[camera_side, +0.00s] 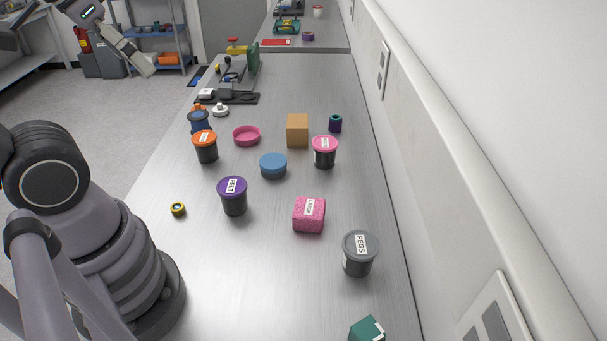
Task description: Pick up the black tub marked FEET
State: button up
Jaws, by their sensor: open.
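The black tub marked FEET (235,203) stands upright on the metal bench, left of centre. It has a purple lid, and a white label reading FEET runs over the lid. Nothing touches it.
Nearby stand an orange-lidded tub (206,152), a blue round container (273,167), a pink-lidded tub (324,157), a pink block (309,216), a grey-lidded PEGS tub (358,263) and a small yellow-black ring (178,210). The bench in front of the FEET tub is clear.

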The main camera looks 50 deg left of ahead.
dwell(0.3)
jog(key=w+d+f+m+g+y, duration=0.1)
jog(key=w+f+m+g+y, duration=0.35)
jog(key=f, duration=0.35)
jog(key=w+d+f+m+g+y, duration=0.1)
jog(key=w+f+m+g+y, duration=0.4)
jog(key=f, duration=0.4)
jog(key=m+t+y, duration=0.7)
jog(key=m+t, duration=0.3)
jog(key=m, duration=0.2)
send_near(229, 179)
jog(key=d, duration=0.1)
jog(key=s+d, duration=0.1)
jog(key=d+f, duration=0.1)
jog(key=shift+s+d+f, duration=0.1)
jog(key=shift+s+d, duration=0.15)
jog(key=shift+s, duration=0.15)
jog(key=shift+a+f+m+t, duration=0.15)
jog(key=shift+f+m+t, duration=0.15)
jog(key=shift+m+t, duration=0.05)
jog(key=x, duration=0.8)
jog(key=shift+s, duration=0.15)
jog(key=shift+r+x, duration=0.2)
jog(key=shift+x, duration=1.25)
jog(key=shift+r+x, duration=0.2)
jog(key=shift+x, duration=1.2)
jog(key=c, duration=0.9)
